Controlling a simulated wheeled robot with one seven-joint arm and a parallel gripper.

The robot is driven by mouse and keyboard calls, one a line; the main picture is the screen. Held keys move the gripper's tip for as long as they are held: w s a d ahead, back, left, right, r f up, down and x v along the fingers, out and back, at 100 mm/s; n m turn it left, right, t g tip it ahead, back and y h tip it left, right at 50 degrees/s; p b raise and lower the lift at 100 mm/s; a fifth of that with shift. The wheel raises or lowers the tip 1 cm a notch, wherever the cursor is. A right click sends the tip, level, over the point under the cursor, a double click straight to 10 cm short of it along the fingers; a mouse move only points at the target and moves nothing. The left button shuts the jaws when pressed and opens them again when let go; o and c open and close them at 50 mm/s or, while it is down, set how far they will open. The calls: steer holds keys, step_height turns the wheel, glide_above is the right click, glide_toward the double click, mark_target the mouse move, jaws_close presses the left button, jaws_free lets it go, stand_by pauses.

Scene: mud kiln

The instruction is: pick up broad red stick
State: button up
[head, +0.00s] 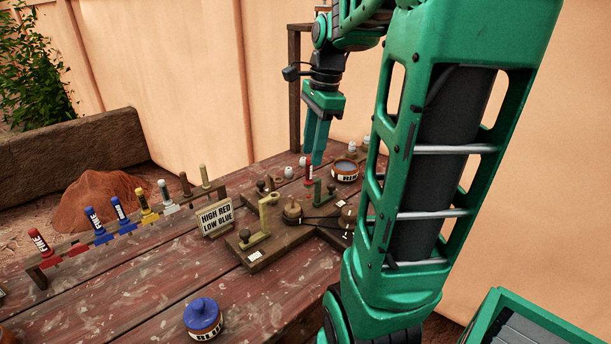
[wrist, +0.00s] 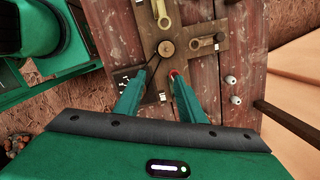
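A red stick with a white label (head: 308,172) stands upright near the back of the wooden table, just under my gripper (head: 313,158). Its label is too small to read. In the wrist view my gripper (wrist: 157,76) is open, with its two fingers apart. The red end of a stick (wrist: 172,74) shows there close to the right fingertip; I cannot tell whether they touch. Another red stick (head: 38,241), labelled FINE, leans in the rack (head: 100,240) at the left, far from my gripper.
The rack also holds blue, yellow, white and brownish sticks. A sign (head: 215,217) reads "HIGH RED LOW BLUE". Wooden boards with levers (head: 255,255) lie mid-table. A labelled pot (head: 345,172) stands right of the red stick; a blue-lidded pot (head: 203,314) is in front.

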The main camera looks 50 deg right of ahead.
steer(key=w+d+r+m, duration=0.1)
steer(key=w+d+m, duration=0.2)
steer(key=d+m, duration=0.1)
glide_toward(306, 181)
steer(key=shift+w+d+f+m, duration=0.3)
steer(key=shift+d+f, duration=0.15)
steer(key=shift+f, duration=0.1)
steer(key=shift+w+a+f, duration=0.1)
steer(key=shift+a+f, duration=0.1)
steer(key=shift+f, duration=1.15)
steer(key=shift+a+f, duration=0.25)
steer(key=shift+f, duration=1.05)
jaws_close()
